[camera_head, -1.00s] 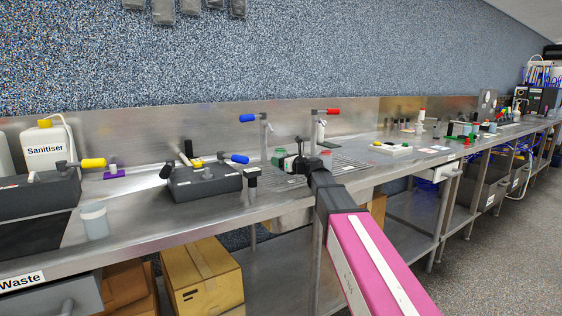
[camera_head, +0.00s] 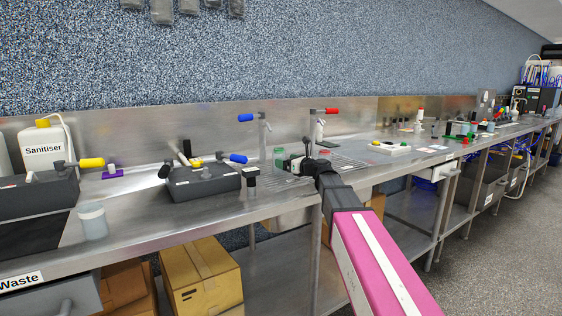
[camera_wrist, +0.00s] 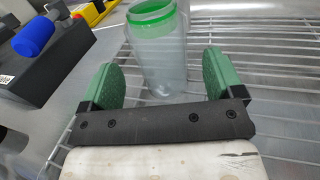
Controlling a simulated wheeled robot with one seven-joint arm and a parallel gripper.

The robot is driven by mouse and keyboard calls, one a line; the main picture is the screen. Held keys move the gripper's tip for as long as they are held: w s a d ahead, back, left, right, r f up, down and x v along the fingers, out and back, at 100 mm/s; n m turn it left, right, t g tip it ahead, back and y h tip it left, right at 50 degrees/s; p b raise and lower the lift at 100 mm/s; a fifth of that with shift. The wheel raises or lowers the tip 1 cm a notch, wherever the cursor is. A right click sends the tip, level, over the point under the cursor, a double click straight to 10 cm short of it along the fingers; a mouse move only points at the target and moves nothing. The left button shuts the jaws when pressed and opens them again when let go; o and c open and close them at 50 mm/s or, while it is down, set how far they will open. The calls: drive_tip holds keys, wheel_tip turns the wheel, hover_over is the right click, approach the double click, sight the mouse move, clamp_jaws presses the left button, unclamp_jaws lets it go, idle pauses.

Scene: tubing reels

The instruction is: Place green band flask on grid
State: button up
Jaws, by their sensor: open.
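The green band flask (camera_wrist: 157,60) is a clear, see-through vessel with a green ring at its top. In the wrist view it stands on the wire grid (camera_wrist: 270,68), just beyond and between the two green finger pads of my gripper (camera_wrist: 163,85). The fingers are apart with a gap on both sides of the flask, and its lower part is partly hidden by the gripper body. In the head view the flask (camera_head: 279,155) stands at the far left part of the grid (camera_head: 346,163), with my gripper (camera_head: 297,163) close to its right.
A small black-topped vial (camera_head: 252,178) stands in front. The grid's right side is clear.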

drive_tip(key=v, duration=0.7)
drive_tip(key=shift+s+d, duration=0.25)
drive_tip(key=shift+d, duration=0.05)
